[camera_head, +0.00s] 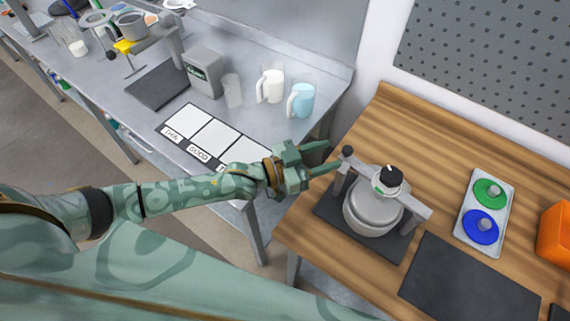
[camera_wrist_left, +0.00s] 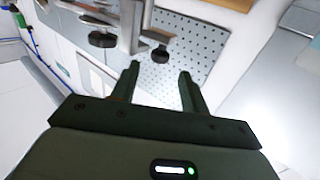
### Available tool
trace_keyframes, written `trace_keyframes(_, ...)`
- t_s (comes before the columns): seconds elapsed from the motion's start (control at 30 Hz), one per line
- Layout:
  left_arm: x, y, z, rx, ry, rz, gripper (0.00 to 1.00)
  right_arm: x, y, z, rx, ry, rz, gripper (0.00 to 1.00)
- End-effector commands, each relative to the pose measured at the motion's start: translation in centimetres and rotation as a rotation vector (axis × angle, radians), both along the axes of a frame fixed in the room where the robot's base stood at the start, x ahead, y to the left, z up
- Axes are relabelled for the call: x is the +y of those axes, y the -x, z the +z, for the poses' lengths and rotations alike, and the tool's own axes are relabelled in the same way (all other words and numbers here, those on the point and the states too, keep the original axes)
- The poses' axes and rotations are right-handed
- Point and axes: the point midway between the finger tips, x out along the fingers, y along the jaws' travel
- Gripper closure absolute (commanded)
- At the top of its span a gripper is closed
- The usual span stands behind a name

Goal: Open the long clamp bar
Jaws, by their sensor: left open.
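A grey pot (camera_head: 372,212) stands on a dark mat on the wooden bench, inside a metal clamp frame. The long clamp bar (camera_head: 413,205) lies across the top of the pot, with a black knob (camera_head: 391,176) near its middle. In the left wrist view, the open fingers (camera_wrist_left: 160,72) show below metal clamp parts (camera_wrist_left: 130,25) and dark knobs, without visible contact. My right gripper is not in view.
A tray (camera_head: 467,236) with a green and a blue disc lies right of the pot, near an orange box (camera_head: 556,236). A dark mat (camera_head: 467,282) lies in front.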

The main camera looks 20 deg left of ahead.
Motion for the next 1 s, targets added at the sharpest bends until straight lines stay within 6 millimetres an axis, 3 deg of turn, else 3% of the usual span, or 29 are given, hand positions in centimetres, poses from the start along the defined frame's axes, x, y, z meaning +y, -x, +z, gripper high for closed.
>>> trace_keyframes(0.1, 2.7, 2.2, -0.2, 0.004, -0.003, 0.001, 0.55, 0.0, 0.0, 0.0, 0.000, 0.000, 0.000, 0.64)
trace_keyframes(0.33, 6.3, 5.4, -0.1, 0.001, -0.003, 0.000, 0.55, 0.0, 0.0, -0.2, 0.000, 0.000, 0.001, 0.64)
trace_keyframes(0.5, 7.5, 6.3, -0.1, 0.001, 0.000, 0.000, 0.55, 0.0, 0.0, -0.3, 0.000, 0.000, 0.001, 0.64)
trace_keyframes(0.77, 7.6, 6.4, 0.0, 0.000, 0.001, 0.000, 0.55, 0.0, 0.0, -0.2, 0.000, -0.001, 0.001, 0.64)
trace_keyframes(0.87, 7.5, 6.9, -0.4, 0.012, 0.004, -0.001, 0.77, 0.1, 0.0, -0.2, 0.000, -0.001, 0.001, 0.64)
trace_keyframes(0.93, 5.9, 8.2, -0.9, 0.057, 0.064, 0.010, 0.97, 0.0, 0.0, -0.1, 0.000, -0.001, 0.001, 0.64)
trace_keyframes(1.0, 3.7, 9.3, -0.8, 0.206, 0.254, 0.072, 1.00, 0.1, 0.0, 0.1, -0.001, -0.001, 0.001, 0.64)
